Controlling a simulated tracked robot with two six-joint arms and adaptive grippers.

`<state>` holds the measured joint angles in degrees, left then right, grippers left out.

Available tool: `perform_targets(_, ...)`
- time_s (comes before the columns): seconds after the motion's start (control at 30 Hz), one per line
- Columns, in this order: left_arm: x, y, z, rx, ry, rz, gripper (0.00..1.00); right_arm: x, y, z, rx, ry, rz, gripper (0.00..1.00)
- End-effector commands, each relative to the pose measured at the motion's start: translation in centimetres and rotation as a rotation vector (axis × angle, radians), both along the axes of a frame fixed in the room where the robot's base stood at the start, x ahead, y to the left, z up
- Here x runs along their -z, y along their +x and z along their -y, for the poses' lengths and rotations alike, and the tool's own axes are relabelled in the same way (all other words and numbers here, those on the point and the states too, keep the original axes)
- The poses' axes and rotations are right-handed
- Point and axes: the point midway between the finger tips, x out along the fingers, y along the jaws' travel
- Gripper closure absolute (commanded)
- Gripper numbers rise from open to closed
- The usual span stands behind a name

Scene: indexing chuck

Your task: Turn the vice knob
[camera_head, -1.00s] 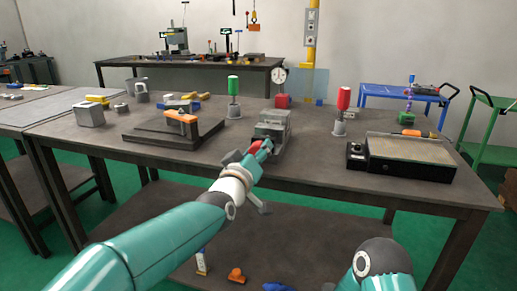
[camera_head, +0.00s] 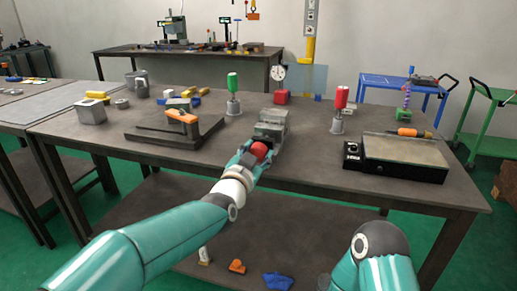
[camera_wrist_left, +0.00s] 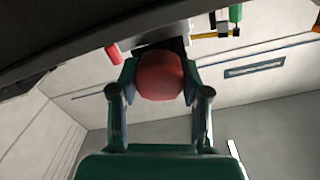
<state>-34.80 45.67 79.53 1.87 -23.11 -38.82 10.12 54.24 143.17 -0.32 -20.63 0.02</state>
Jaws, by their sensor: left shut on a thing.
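The grey vice (camera_head: 271,124) stands near the front edge of the workbench, in the middle of the head view. Its round red knob (camera_head: 260,150) faces me. My left gripper (camera_head: 256,155) comes in from the lower left and is shut on the knob. In the left wrist view the red knob (camera_wrist_left: 160,76) sits between the two green fingers (camera_wrist_left: 160,84), one on each side. The fingers and knob hide part of the vice there. My right arm shows at the lower right of the head view, with its gripper out of view.
A green-handled tool (camera_head: 233,88) and a red-handled tool (camera_head: 340,99) stand upright behind the vice on either side. A dark fixture with an orange handle (camera_head: 183,117) is at left; a flat plate box (camera_head: 405,157) is at right.

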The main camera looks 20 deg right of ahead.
Motion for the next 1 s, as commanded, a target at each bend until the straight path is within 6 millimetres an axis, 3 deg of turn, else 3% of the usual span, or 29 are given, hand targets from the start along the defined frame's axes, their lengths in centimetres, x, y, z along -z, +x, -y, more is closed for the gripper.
perform_targets(0.03,0.7,-0.2,0.2,0.007,0.048,0.007,0.88,-0.5,0.0,0.0,0.0,0.0,0.0,0.0)
perform_targets(1.0,0.9,-0.2,0.2,0.011,0.809,0.521,0.88,-5.3,0.0,0.0,0.0,0.0,0.0,0.0)
